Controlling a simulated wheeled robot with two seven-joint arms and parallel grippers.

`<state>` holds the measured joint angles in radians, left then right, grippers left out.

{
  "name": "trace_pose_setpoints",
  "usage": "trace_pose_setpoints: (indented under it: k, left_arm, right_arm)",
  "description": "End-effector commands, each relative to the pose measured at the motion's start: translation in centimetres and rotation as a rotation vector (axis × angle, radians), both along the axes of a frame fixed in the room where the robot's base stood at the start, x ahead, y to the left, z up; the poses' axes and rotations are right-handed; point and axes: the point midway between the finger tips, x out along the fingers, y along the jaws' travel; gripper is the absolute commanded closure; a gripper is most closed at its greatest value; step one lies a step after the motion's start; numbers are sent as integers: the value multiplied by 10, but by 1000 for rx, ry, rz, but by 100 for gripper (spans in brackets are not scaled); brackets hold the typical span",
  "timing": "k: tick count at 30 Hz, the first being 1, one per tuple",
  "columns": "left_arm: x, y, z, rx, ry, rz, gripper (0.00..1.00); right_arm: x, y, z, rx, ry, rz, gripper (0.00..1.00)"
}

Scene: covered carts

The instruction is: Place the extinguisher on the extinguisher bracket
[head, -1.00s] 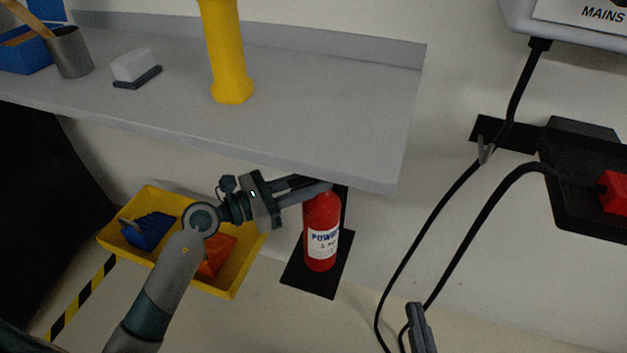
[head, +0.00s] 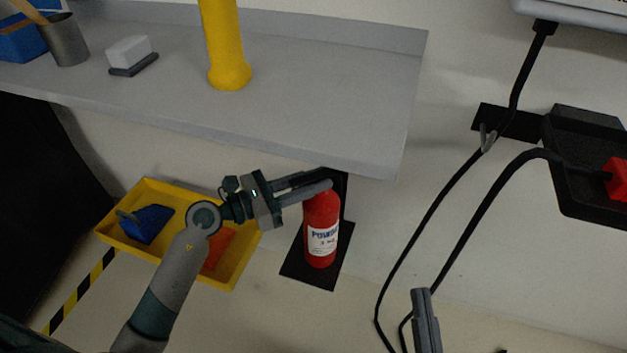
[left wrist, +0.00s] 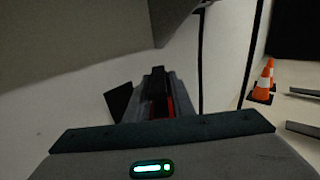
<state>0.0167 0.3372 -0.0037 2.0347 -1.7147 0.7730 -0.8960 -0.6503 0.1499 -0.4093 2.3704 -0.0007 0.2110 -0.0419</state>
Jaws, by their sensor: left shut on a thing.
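The red extinguisher (head: 321,226) with a white "POWDER" label stands upright below the grey shelf. It is over the black base plate of the extinguisher bracket (head: 334,272), whose dark back strip shows behind its top. I cannot tell if its bottom touches the plate. My left gripper (head: 318,184) is shut at the top of the extinguisher, which hides the handle. In the left wrist view, my left fingers (left wrist: 158,88) reach forward with a strip of red extinguisher (left wrist: 171,105) between them. My right gripper (head: 424,318) shows at the bottom edge, its fingers close together.
The grey shelf (head: 300,110) overhangs the extinguisher. A yellow tray (head: 150,251) with blue and orange things lies left, under my left arm. Black cables (head: 440,215) hang at right. Traffic cones (left wrist: 263,82) stand at right in the left wrist view.

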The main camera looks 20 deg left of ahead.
Motion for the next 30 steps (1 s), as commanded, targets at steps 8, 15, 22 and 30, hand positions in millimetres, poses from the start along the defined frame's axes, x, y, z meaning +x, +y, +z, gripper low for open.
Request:
trace_pose_setpoints:
  k: [8,15,22,30]
  left_arm:
    - [0,0,-1,0,0,0,60]
    - [0,0,-1,0,0,0,60]
    - [-1,1,0,1,1,0,60]
    - [-26,28,-2,3,3,1,60]
  right_arm:
    - [-2,0,4,7,-21,-1,100]
    - [-2,0,4,7,-19,-1,100]
    - [0,1,-1,-1,7,2,100]
    - [0,0,0,2,-5,0,100]
